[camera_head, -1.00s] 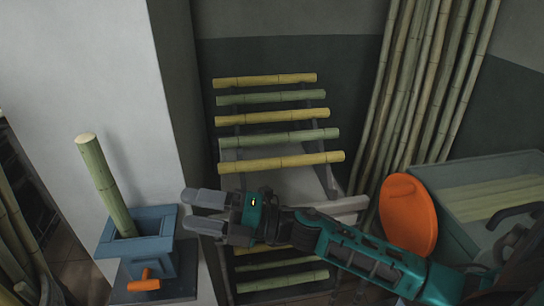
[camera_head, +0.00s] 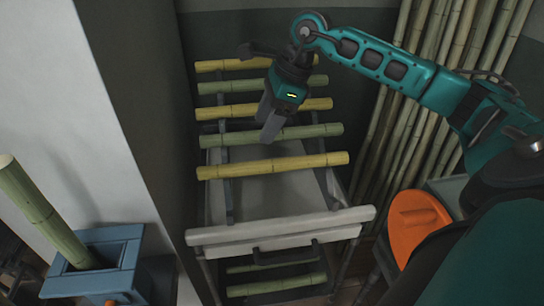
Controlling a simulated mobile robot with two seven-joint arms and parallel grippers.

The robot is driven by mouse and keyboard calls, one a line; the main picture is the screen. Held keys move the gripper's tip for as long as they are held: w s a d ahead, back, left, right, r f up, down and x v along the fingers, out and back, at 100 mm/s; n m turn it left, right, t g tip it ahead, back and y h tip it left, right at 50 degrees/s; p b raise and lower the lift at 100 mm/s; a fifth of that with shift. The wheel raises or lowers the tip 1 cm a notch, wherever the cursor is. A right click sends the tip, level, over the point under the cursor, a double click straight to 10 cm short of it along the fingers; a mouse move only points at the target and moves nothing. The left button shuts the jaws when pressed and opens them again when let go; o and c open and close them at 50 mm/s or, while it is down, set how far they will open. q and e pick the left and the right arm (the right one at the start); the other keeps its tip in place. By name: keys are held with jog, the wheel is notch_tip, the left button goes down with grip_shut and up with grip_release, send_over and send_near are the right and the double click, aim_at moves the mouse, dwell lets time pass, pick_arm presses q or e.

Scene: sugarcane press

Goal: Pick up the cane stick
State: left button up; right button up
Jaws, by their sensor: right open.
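Several cane sticks lie crosswise on a sloping rack, alternating yellow and green. The nearest is a yellow cane stick (camera_head: 305,163), with a green cane stick (camera_head: 315,131) behind it. Another yellow cane stick (camera_head: 220,112) lies behind that. My right gripper (camera_head: 268,132) is open and points down over the rack, its fingers in front of the middle yellow stick and reaching the green stick in the picture. I cannot tell whether they touch. A thick green cane (camera_head: 38,212) stands tilted in the blue press hopper (camera_head: 105,258) at the left. My left gripper is not in view.
A pale tray edge (camera_head: 280,230) runs below the rack, with more canes on a lower level. Tall cane poles (camera_head: 420,150) lean on the wall at the right. An orange disc (camera_head: 415,222) stands below them. A white wall (camera_head: 120,110) borders the left side.

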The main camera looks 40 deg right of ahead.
aim_at(245, 164)
jog(key=x, duration=1.2)
jog(key=shift+w+a+f, duration=0.15)
jog(key=shift+w+f, duration=0.05)
jog(key=shift+f, duration=0.05)
jog(key=shift+r, duration=0.1)
grip_shut()
